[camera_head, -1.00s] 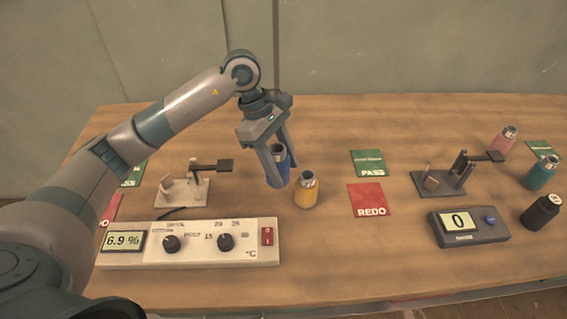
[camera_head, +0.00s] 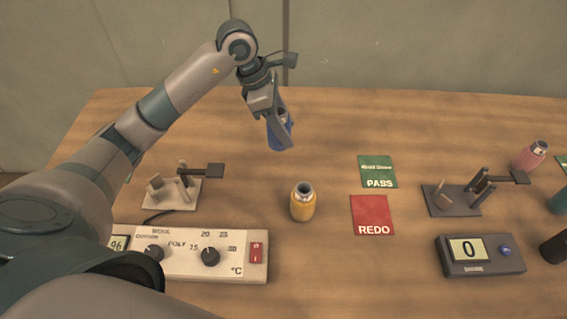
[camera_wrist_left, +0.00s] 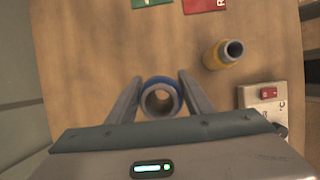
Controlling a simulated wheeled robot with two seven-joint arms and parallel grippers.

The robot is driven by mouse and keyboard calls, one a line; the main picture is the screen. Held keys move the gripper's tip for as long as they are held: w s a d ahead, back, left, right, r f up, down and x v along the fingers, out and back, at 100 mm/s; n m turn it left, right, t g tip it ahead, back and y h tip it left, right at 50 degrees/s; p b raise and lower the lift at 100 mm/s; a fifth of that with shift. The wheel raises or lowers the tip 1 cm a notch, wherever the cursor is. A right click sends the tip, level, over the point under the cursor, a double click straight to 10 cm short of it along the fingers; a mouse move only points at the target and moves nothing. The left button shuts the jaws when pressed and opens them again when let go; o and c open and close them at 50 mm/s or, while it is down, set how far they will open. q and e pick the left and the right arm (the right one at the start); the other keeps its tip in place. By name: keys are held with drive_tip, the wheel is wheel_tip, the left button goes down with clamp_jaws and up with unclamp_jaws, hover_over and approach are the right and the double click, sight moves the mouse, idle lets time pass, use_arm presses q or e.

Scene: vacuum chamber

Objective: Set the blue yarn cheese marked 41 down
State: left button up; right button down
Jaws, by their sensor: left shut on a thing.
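The blue yarn cheese (camera_head: 279,136) is a small upright-looking blue cylinder with a grey core. My left gripper (camera_head: 279,130) is shut on it, toward the back of the table. In the left wrist view the blue yarn cheese (camera_wrist_left: 161,80) sits between the two fingers of the left gripper (camera_wrist_left: 160,95), its hollow end facing the camera. The mark 41 cannot be read. Whether it touches the table cannot be told for sure. My right gripper is not in view.
A yellow yarn cheese (camera_head: 302,204) stands at mid table. A green PASS card (camera_head: 377,171) and a red REDO card (camera_head: 372,215) lie to its right. A cream meter (camera_head: 190,264) is in front, a grey display unit (camera_head: 480,255) at right. The back middle is clear.

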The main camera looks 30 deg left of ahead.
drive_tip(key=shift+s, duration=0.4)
